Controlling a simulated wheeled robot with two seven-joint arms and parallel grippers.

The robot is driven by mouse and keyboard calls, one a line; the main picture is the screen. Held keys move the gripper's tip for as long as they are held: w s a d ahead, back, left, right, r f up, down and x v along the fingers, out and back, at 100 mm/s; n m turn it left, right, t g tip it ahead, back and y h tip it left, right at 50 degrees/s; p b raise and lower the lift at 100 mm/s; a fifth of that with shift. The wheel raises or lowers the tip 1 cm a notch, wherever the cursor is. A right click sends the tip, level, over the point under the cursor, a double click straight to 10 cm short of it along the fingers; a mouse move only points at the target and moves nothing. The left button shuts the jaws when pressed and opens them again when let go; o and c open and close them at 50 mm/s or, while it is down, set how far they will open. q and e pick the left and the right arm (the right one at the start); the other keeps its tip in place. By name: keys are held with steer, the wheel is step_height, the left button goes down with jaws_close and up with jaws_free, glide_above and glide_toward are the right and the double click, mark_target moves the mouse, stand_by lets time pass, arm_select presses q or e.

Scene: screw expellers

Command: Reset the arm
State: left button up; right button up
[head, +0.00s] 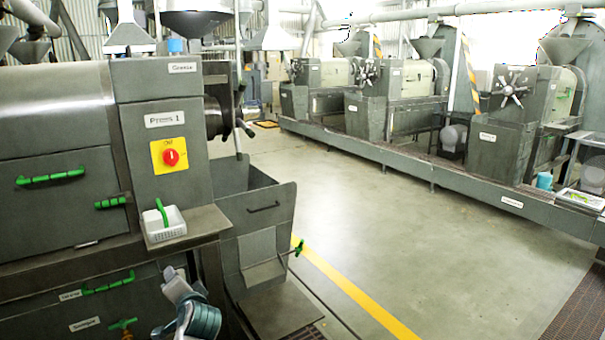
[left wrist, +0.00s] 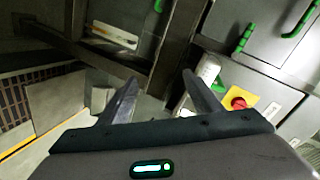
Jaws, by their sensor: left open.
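My left gripper (left wrist: 160,77) shows in the left wrist view, its two dark fingers spread apart with nothing between them. The grey body of Press 1 (head: 160,130), with its red knob (head: 171,157) on a yellow plate, stands on the left in the head view. The red knob also shows in the left wrist view (left wrist: 238,103), to the right of the fingers. Part of my own arm shows at the bottom of the head view, low in front of the press. My right gripper is in neither view.
A white basket (head: 166,224) with a green-handled item sits on the press's ledge. An open grey bin (head: 262,225) with a green handle stands beside it. Several more presses (head: 400,95) line a long base at the back. The floor (head: 400,235) between is clear.

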arm_select(q)
steer(key=s+d+f+n+g+h, duration=0.1)
steer(key=s+d+f+g+h, duration=0.1)
steer(key=s+f, duration=0.85)
steer(key=s+d+f+n+g+h, duration=0.1)
steer(key=s+f+g+h, duration=0.1)
steer(key=s+f, duration=0.85)
steer(key=s+d+f+n+g+h, duration=0.1)
steer(key=s+d+g+h, duration=0.15)
steer(key=s, duration=1.25)
steer(key=s+d+f+n+g+h, duration=0.15)
steer(key=s+d, duration=0.25)
steer(key=s, duration=1.1)
steer(key=s+d+f+x, duration=0.1)
steer(key=s+x, duration=0.1)
steer(key=x, duration=0.8)
steer(key=s+d+x, duration=0.1)
steer(key=x, duration=0.9)
steer(key=s+d+f, duration=0.1)
steer(key=s+f, duration=0.2)
steer(key=f, duration=0.6)
steer(key=s+d+f+m+t+h, duration=0.1)
steer(key=s+f, duration=0.2)
steer(key=f, duration=0.6)
steer(key=shift+s+t, duration=0.3)
steer(key=shift+s, duration=0.05)
steer(key=shift+c, duration=0.4)
